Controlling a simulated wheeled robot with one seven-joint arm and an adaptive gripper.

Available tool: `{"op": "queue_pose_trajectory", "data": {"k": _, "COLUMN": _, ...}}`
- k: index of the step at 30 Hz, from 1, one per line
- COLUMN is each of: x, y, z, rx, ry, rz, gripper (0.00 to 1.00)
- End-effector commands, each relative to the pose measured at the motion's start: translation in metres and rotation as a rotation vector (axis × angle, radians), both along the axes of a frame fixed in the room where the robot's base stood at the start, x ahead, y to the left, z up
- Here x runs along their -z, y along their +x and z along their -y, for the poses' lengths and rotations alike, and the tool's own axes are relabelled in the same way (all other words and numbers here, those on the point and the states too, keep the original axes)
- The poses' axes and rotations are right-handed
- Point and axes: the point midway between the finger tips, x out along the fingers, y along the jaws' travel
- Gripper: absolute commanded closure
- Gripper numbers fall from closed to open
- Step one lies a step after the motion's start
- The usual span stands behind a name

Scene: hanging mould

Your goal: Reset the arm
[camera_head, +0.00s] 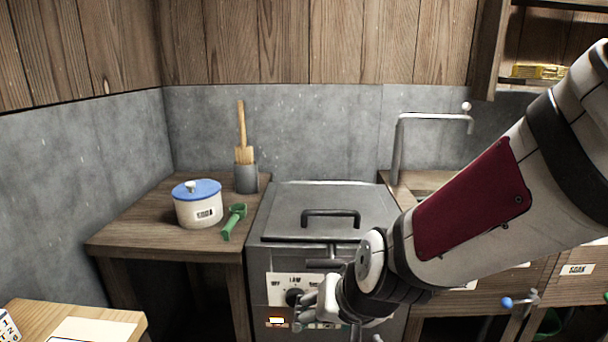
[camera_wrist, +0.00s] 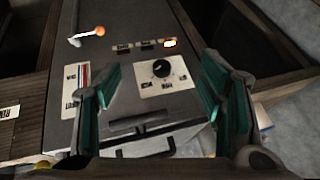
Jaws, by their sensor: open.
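My gripper (camera_wrist: 160,110) is open in the wrist view, with its two green-padded fingers apart and nothing between them. It points toward the front of a grey metal box (camera_head: 320,215) with a hinged-looking lid and a black handle. A dark dial (camera_wrist: 161,68) on a white panel shows between and beyond the fingers. The dial also shows in the head view (camera_head: 294,297), just left of my gripper (camera_head: 350,325). In the head view my arm comes in from the right and partly hides the box's front. The fingertips are hard to make out there.
A wooden table on the left (camera_head: 130,240) bears a white pot with a blue lid (camera_head: 198,208), a green scoop (camera_head: 234,221) and a grey holder (camera_head: 246,178) with wooden tools. A bent metal pipe (camera_head: 398,150) stands at the right. Paper (camera_head: 92,330) lies on the near-left surface.

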Motion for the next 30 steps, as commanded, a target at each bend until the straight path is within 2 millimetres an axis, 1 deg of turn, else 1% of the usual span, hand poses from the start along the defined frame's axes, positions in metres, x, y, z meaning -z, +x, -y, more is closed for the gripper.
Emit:
{"op": "queue_pose_trajectory", "data": {"k": 1, "x": -0.015, "y": -0.011, "z": 0.012, "rx": -0.010, "ry": 0.007, "rz": -0.018, "gripper": 0.37}}
{"op": "queue_pose_trajectory", "data": {"k": 3, "x": -0.029, "y": -0.031, "z": 0.026, "rx": -0.037, "ry": 0.001, "rz": -0.060, "gripper": 0.37}}
{"op": "queue_pose_trajectory", "data": {"k": 5, "x": -0.041, "y": -0.050, "z": 0.040, "rx": -0.057, "ry": -0.012, "rz": -0.094, "gripper": 0.37}}
{"op": "queue_pose_trajectory", "data": {"k": 8, "x": -0.057, "y": -0.085, "z": 0.066, "rx": -0.078, "ry": -0.049, "rz": -0.151, "gripper": 0.37}}
{"op": "queue_pose_trajectory", "data": {"k": 9, "x": -0.063, "y": -0.099, "z": 0.077, "rx": -0.083, "ry": -0.067, "rz": -0.173, "gripper": 0.37}}
{"op": "queue_pose_trajectory", "data": {"k": 12, "x": -0.074, "y": -0.133, "z": 0.100, "rx": -0.085, "ry": -0.117, "rz": -0.228, "gripper": 0.37}}
{"op": "queue_pose_trajectory", "data": {"k": 15, "x": -0.081, "y": -0.163, "z": 0.120, "rx": -0.074, "ry": -0.162, "rz": -0.275, "gripper": 0.37}}
{"op": "queue_pose_trajectory", "data": {"k": 21, "x": -0.091, "y": -0.214, "z": 0.148, "rx": -0.038, "ry": -0.239, "rz": -0.359, "gripper": 0.37}}
{"op": "queue_pose_trajectory", "data": {"k": 25, "x": -0.096, "y": -0.244, "z": 0.163, "rx": -0.004, "ry": -0.283, "rz": -0.410, "gripper": 0.37}}
{"op": "queue_pose_trajectory", "data": {"k": 27, "x": -0.110, "y": -0.241, "z": 0.161, "rx": -0.011, "ry": -0.280, "rz": -0.399, "gripper": 0.37}}
{"op": "queue_pose_trajectory", "data": {"k": 30, "x": -0.124, "y": -0.239, "z": 0.161, "rx": -0.011, "ry": -0.279, "rz": -0.378, "gripper": 0.37}}
